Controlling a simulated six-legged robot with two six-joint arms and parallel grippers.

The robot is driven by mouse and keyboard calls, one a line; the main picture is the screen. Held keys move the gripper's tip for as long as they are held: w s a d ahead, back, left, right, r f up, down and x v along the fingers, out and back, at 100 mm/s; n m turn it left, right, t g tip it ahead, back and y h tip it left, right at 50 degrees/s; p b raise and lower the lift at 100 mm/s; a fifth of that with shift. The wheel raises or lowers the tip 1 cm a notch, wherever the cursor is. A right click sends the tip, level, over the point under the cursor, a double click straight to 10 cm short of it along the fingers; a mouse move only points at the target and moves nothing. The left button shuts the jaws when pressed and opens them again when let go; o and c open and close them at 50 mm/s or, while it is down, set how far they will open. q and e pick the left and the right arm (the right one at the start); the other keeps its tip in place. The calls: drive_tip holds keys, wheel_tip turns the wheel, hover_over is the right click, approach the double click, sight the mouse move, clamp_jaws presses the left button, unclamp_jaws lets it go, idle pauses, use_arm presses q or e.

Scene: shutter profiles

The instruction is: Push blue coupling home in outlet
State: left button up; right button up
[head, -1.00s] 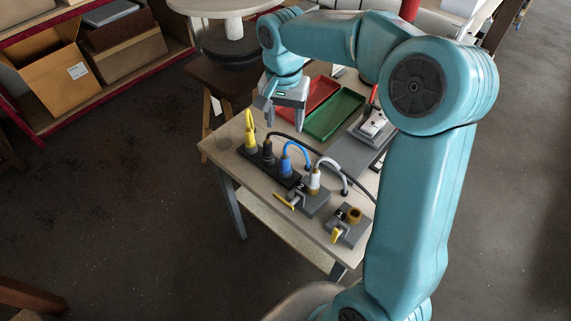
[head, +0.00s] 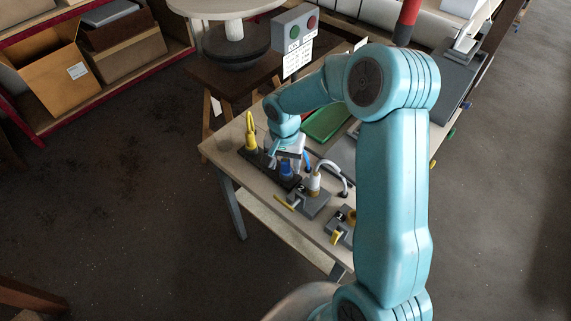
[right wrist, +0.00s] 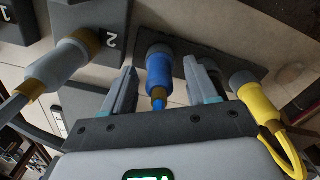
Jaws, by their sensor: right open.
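The blue coupling (head: 286,168) stands in a long dark holder (head: 263,164) on the table. It shows whole in the right wrist view (right wrist: 158,70), with a blue hose at its near end. My right gripper (head: 284,160) is open, with its fingers on either side of the blue coupling; I cannot tell if they touch it. A white coupling (head: 314,184) sits in a grey valve block (head: 308,203) marked 2. A second grey block (head: 341,236) is partly hidden by my arm. My left gripper is not in view.
A yellow coupling (head: 251,140) stands in the left end of the holder, with its hose looping up. A yellow lever (head: 285,203) sticks out from the block with the white coupling. A green tray (head: 325,122) lies behind my gripper. A grey button box (head: 295,28) stands behind.

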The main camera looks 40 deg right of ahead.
clamp_jaws()
drive_tip(key=shift+r, duration=0.1)
